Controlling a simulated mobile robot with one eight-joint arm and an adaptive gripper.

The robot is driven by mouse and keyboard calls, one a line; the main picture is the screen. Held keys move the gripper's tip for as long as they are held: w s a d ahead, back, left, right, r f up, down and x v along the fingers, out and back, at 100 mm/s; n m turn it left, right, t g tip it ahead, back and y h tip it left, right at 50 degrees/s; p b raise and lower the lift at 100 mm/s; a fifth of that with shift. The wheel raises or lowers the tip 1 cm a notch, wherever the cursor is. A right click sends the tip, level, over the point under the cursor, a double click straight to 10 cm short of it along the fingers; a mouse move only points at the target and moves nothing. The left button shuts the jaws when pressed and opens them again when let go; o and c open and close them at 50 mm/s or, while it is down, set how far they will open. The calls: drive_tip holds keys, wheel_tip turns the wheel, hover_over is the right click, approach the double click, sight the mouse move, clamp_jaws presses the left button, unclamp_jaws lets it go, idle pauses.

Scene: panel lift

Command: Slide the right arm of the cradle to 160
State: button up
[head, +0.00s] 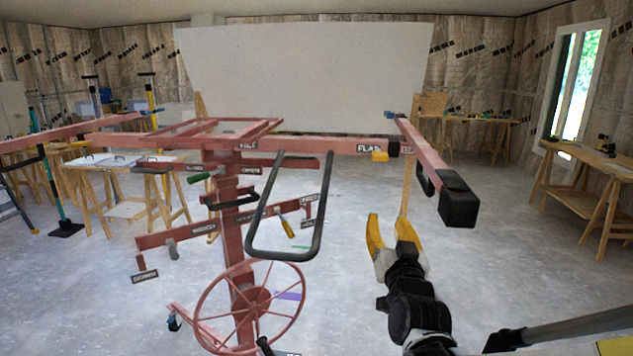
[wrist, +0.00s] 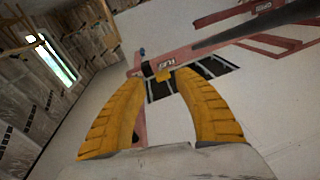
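The red panel lift's cradle has a crossbar (head: 320,145) with a label that seems to read FLAT. The right arm (head: 425,152) is a red bar at the crossbar's right end, pointing toward me, with a black block (head: 457,200) on its near end. A yellow tab (head: 380,156) hangs under the crossbar beside a black collar (head: 393,147); it also shows in the wrist view (wrist: 163,75). My gripper (head: 391,222) is open and empty, below the crossbar and left of the black block. Its yellow fingers frame the tab in the wrist view, apparently apart from it. I cannot read any 160 mark.
A black looped handle (head: 290,205) and a red wheel (head: 248,308) stand left of my gripper. A large pale panel (head: 300,75) is behind the lift. Wooden workbenches (head: 590,165) line the right side. The floor (head: 530,260) right of my gripper is open.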

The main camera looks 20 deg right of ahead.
sight(424, 178)
drive_tip(key=s+d+r+m+h, duration=0.2)
drive_tip(key=s+d+m+h, duration=0.15)
drive_tip(key=d+h, duration=0.35)
drive_tip(key=shift+t+y, duration=0.3)
drive_tip(key=shift+y, duration=0.5)
drive_tip(key=b+x, duration=0.2)
drive_tip(key=x, duration=0.8)
drive_tip(key=shift+w+d+r, duration=0.1)
drive_tip(key=shift+d+r, duration=0.1)
drive_tip(key=shift+d, duration=0.15)
clamp_jaws()
